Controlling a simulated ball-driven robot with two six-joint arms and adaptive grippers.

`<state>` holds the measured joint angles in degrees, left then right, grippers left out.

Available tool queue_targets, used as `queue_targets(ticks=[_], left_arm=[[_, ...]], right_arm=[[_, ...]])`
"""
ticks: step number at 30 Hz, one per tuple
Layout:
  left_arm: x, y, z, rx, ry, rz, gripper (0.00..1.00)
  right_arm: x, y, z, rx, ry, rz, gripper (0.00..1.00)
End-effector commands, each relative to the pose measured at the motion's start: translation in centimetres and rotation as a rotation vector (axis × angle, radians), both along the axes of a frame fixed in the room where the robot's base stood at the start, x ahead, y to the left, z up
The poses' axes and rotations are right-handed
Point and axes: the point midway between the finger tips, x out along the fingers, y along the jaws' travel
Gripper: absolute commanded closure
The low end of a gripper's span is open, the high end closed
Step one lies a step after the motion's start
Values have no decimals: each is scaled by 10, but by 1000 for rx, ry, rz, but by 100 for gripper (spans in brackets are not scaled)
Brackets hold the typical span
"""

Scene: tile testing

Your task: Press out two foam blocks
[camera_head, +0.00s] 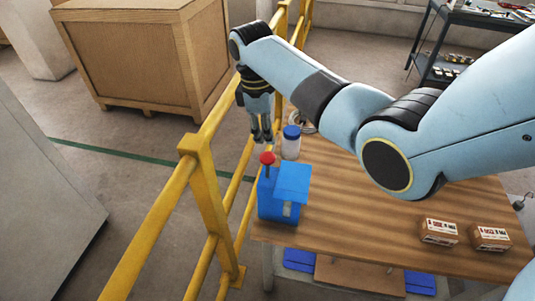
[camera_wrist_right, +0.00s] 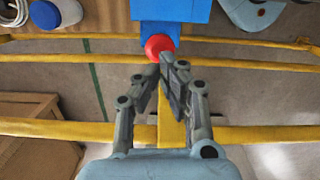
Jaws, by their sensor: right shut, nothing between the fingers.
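A blue press (camera_head: 278,200) stands at the left end of the wooden table, with a red knob (camera_head: 267,158) on a dark stem at its top. A small pale grey piece (camera_head: 287,209) shows on its front; I cannot tell what it is. My right gripper (camera_head: 262,138) points down, shut and empty, just above the red knob. In the right wrist view the closed fingertips (camera_wrist_right: 168,62) are close to the red knob (camera_wrist_right: 159,46); contact is unclear. No foam block can be made out. My left gripper is out of view.
A blue-lidded jar (camera_head: 291,143) stands just behind the press. Two labelled boxes, one (camera_head: 440,231) beside the other (camera_head: 491,238), lie at the table's right. A yellow railing (camera_head: 204,190) runs along the table's left side. The middle of the wooden table (camera_head: 350,215) is clear.

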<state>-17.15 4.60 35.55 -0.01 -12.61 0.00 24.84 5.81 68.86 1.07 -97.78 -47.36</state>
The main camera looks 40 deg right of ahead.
Motion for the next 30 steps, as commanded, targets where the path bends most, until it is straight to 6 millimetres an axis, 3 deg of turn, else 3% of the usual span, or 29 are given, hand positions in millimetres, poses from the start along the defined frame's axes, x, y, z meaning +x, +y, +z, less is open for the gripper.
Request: queue_targets(ticks=[9, 24, 30], left_arm=[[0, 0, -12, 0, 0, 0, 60], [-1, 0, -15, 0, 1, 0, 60], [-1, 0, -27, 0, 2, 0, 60]], right_arm=[[-3, -2, -37, -1, 1, 0, 100], [-3, -3, -41, -1, -1, 0, 100], [-4, -3, -62, 0, 1, 0, 100]])
